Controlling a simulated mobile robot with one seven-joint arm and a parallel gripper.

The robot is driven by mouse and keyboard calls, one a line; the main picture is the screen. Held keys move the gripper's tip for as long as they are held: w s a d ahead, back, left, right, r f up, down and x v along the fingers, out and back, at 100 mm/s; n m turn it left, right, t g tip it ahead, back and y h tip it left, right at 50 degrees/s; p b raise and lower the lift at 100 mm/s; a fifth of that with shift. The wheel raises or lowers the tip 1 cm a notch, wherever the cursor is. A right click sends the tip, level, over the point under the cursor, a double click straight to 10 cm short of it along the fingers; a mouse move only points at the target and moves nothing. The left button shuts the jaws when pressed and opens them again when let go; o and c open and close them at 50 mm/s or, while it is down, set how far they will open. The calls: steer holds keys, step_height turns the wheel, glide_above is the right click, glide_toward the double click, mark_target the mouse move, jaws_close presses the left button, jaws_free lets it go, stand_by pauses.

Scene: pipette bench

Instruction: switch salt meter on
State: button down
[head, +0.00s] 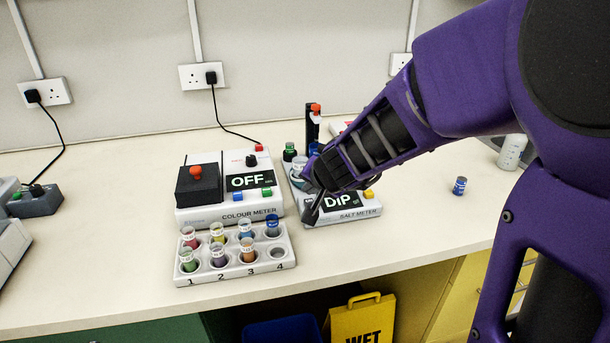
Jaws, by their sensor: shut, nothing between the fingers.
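The salt meter (345,215) is a white box with a dark display that reads "DIP" and a yellow button (369,194) on its right side. It stands on the bench right of the colour meter. My gripper (311,217) is shut and empty, pointing down at the left front of the salt meter. My wrist hides much of the meter's upper and middle part. I cannot tell whether the fingertips touch the meter.
The colour meter (196,215) reads "OFF". A white rack (187,281) with several coloured vials stands in front of it. The bench's front strip is clear.

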step_height(320, 180, up, 6)
steer(key=p, duration=0.5)
steer(key=shift+p, duration=0.35)
steer(key=shift+w, duration=0.1)
